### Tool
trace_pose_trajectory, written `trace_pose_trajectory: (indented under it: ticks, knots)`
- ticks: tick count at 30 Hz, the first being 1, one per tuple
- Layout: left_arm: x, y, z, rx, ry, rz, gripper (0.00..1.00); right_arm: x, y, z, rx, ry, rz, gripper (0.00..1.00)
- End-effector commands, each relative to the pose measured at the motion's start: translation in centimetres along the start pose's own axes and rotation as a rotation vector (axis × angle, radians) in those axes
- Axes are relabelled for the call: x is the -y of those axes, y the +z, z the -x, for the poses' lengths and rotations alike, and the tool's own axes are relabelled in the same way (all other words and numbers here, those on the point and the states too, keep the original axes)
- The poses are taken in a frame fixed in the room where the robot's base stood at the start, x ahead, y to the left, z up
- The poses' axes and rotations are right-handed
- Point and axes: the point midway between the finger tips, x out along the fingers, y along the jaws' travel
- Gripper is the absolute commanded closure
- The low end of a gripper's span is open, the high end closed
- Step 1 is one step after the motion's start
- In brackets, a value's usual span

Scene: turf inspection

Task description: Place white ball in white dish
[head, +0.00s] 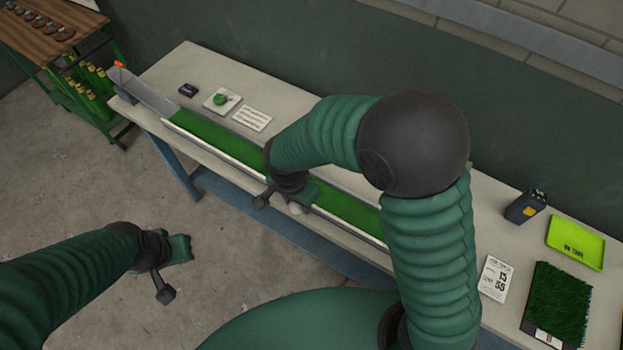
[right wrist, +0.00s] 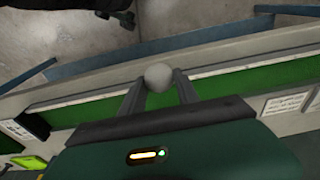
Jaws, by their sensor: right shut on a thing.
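The white ball (right wrist: 158,76) is held between the two fingers of my right gripper (right wrist: 160,88), over the green turf channel with a white edge. In the head view the ball (head: 296,208) shows small and partly hidden under my right gripper (head: 300,203). A small white square piece (head: 211,104) with a round green thing on it lies at the back of the table; I cannot tell whether it is a dish. No other white dish is clear to me. My left gripper (head: 181,255) hangs over the floor, away from the table; its fingers do not show clearly.
The turf channel (head: 210,136) runs along the table's front, with a grey ramp (head: 147,92) at its left end. A white card (head: 252,118), a black box (head: 188,90), a lime tray (head: 575,243) and a turf sample (head: 557,303) lie on the table. A rack stands far left.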

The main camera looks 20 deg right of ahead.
Motion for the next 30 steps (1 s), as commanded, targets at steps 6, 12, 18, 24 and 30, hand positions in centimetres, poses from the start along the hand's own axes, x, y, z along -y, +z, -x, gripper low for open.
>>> trace_pose_trajectory:
  ticks: [6, 12, 18, 24, 30]
  knots:
    - [0.0, 0.0, 0.0, 0.000, 0.000, 0.000, 1.00, -0.1, -0.4, 0.1, 0.005, -0.003, 0.044, 1.00]
    - [0.0, 0.0, 0.0, 0.000, 0.000, 0.000, 1.00, -2.5, -4.0, 0.0, 0.026, -0.039, 0.344, 1.00]
    - [0.0, 0.0, 0.0, 0.000, 0.000, 0.000, 1.00, -5.4, -7.4, 0.1, 0.015, -0.086, 0.688, 1.00]
    - [0.0, 0.0, 0.0, 0.000, 0.000, 0.000, 1.00, -6.6, -8.7, 0.1, 0.000, -0.104, 0.846, 1.00]
    - [0.0, 0.0, 0.0, 0.000, 0.000, 0.000, 1.00, -6.6, -8.7, 0.1, -0.001, -0.104, 0.858, 1.00]
